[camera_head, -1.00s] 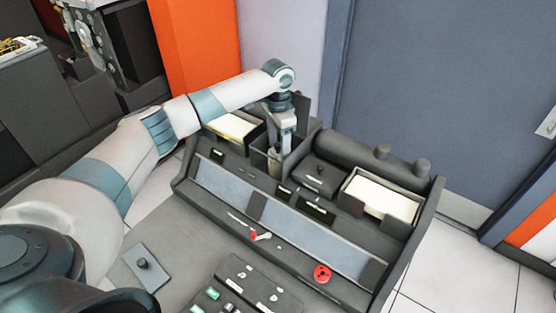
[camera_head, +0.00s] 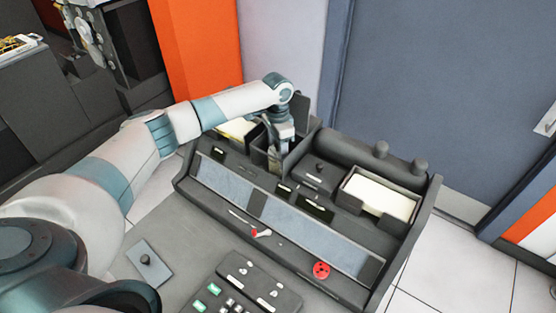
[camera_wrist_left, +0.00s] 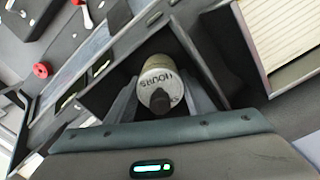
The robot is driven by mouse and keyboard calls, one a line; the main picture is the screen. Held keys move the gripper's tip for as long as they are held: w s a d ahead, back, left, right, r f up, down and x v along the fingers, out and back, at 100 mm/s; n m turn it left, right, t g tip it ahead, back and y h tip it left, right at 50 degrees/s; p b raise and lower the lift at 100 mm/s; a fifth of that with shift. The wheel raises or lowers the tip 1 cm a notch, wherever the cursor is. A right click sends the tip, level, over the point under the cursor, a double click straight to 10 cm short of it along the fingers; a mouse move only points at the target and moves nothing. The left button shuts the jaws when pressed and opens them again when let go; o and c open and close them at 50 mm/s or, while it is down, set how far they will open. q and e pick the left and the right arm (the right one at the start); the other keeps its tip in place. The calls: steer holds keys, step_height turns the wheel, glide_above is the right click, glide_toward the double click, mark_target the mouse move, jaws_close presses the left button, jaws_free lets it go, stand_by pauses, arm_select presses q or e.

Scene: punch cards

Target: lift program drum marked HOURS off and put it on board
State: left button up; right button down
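The program drum marked HOURS (camera_wrist_left: 158,88) is a pale grey cylinder with a dark knob. It stands in a dark bin (camera_wrist_left: 108,73) at the back of the desk. My left gripper (camera_wrist_left: 160,100) reaches down into that bin, one finger on each side of the drum. The fingers look open and close beside it; any contact is hard to make out. In the head view the left gripper (camera_head: 276,157) hides most of the drum. A small grey plate with a dark knob (camera_head: 148,260) lies at the front left; I cannot tell whether it is the board. My right gripper is not in view.
Bins of cream cards stand left and right of the drum's bin, the right one (camera_head: 380,192) nearer the edge. A red disc (camera_head: 321,270), a red-tipped lever (camera_head: 262,233) and a keypad (camera_head: 250,280) are in front. The bin walls are close around my gripper.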

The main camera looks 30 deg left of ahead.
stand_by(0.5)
arm_select(q)
step_height(320, 180, up, 18)
steer(key=b, duration=0.5)
steer(key=shift+b, duration=0.35)
steer(key=shift+r, duration=0.15)
step_height(320, 180, up, 14)
steer(key=p, duration=1.4)
stand_by(2.1)
stand_by(0.5)
